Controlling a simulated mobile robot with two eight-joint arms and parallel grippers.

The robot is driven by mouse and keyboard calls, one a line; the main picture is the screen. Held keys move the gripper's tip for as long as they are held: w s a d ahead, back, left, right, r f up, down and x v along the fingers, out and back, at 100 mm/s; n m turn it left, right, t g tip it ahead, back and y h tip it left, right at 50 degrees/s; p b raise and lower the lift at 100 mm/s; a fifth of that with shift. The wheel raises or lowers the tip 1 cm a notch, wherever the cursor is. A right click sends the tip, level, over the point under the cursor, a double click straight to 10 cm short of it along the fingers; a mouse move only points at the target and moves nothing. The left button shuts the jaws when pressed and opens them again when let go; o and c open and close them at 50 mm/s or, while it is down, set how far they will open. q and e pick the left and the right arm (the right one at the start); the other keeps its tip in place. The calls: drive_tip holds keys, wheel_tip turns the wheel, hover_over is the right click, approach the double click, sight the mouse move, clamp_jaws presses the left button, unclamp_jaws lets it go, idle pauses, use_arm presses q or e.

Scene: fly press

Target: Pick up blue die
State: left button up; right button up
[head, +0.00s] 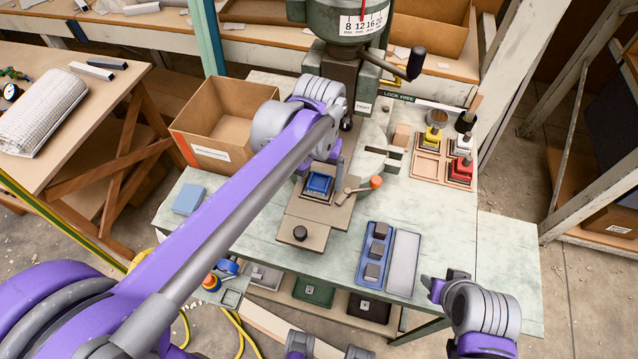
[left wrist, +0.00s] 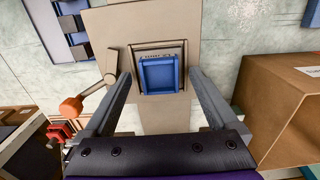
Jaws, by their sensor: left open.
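The blue die (head: 319,184) is a square blue block. It sits in a square frame on the beige sliding plate of the fly press, below the press column. It also shows in the left wrist view (left wrist: 160,76). My left gripper (head: 320,168) is open and comes in from above, with its fingers on either side of the die. In the left wrist view the gripper (left wrist: 161,85) has its fingertips flanking the die, with gaps on both sides. My right gripper (head: 446,281) hangs by the table's front right edge, away from the die; its jaws are unclear.
A lever with an orange knob (head: 376,182) stands right of the die. A blue tray (head: 362,270) with grey blocks lies front right. Yellow and red dies (head: 461,170) stand in a wooden rack. A cardboard box (head: 212,125) is at left.

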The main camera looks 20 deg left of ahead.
use_arm(q)
clamp_jaws()
idle(0.3)
drive_tip(key=shift+r, duration=0.15)
